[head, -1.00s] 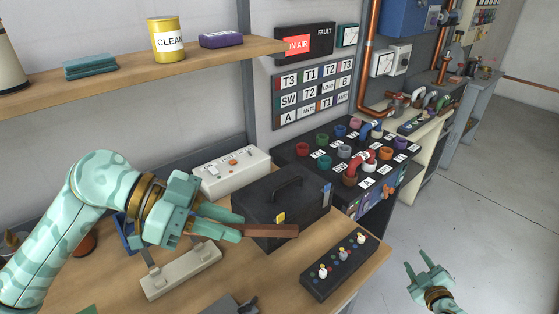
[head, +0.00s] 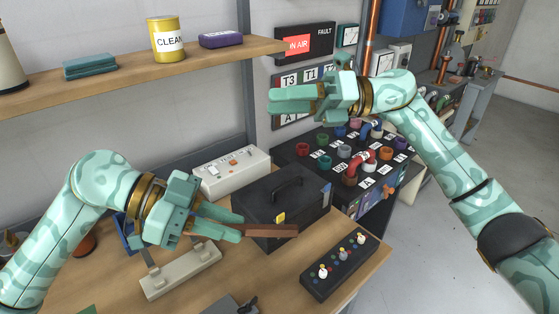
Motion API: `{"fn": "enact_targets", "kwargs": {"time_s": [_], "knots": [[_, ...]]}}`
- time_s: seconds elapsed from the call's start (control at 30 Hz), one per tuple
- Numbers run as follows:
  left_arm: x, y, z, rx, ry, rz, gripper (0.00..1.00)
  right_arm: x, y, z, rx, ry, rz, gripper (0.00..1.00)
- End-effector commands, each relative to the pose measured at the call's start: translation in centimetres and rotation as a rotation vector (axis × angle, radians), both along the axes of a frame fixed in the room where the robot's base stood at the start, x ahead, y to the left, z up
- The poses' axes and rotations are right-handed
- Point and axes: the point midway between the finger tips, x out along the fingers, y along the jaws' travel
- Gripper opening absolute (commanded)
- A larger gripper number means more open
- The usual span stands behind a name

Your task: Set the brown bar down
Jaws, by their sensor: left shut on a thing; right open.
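The brown bar (head: 270,232) is a short flat strip held between the fingers of my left gripper (head: 222,222). My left gripper is shut on one end of it, and the other end sticks out to the right, in front of the black toolbox (head: 262,216). I cannot tell whether the bar touches the toolbox or the wooden workbench (head: 235,277). My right gripper (head: 272,101) is open and empty, raised in front of the label panel on the wall, with its fingers pointing left.
A black box with small knobs (head: 338,266) lies at the bench's right edge. A cream stand (head: 182,275) is below my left gripper. A white box (head: 231,172) stands behind. A shelf (head: 130,76) hangs above. A panel with coloured sockets (head: 318,155) is to the right.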

Motion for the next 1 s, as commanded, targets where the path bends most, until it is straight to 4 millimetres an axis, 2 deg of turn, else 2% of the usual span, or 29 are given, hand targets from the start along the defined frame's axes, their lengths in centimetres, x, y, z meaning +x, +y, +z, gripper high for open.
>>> {"fn": "enact_targets", "kwargs": {"time_s": [0.03,0.1,0.2,0.3,0.4,0.57,0.67,1.0], "knots": [[0.0,0.0,0.0,0.000,0.000,0.000,0.00,-2.8,1.9,1.1,-0.128,-0.115,0.082,0.43],[0.0,0.0,0.0,0.000,0.000,0.000,0.00,-6.7,3.7,1.0,-0.350,-0.280,0.192,0.43],[0.0,0.0,0.0,0.000,0.000,0.000,0.00,-10.4,4.2,-0.3,-0.636,-0.464,0.290,0.43],[0.0,0.0,0.0,0.000,0.000,0.000,0.00,-12.2,3.4,-1.5,-0.856,-0.591,0.337,0.43],[0.0,0.0,0.0,0.000,0.000,0.000,0.00,-13.1,2.5,-2.2,-0.999,-0.664,0.355,0.43],[0.0,0.0,0.0,0.000,0.000,0.000,0.00,-13.4,2.0,-3.3,-1.086,-0.704,0.362,0.43],[0.0,0.0,0.0,0.000,0.000,0.000,0.00,-13.4,2.5,-4.6,-1.089,-0.705,0.365,0.43],[0.0,0.0,0.0,0.000,0.000,0.000,0.00,-13.3,5.2,-11.0,-1.084,-0.701,0.362,0.43]]}}
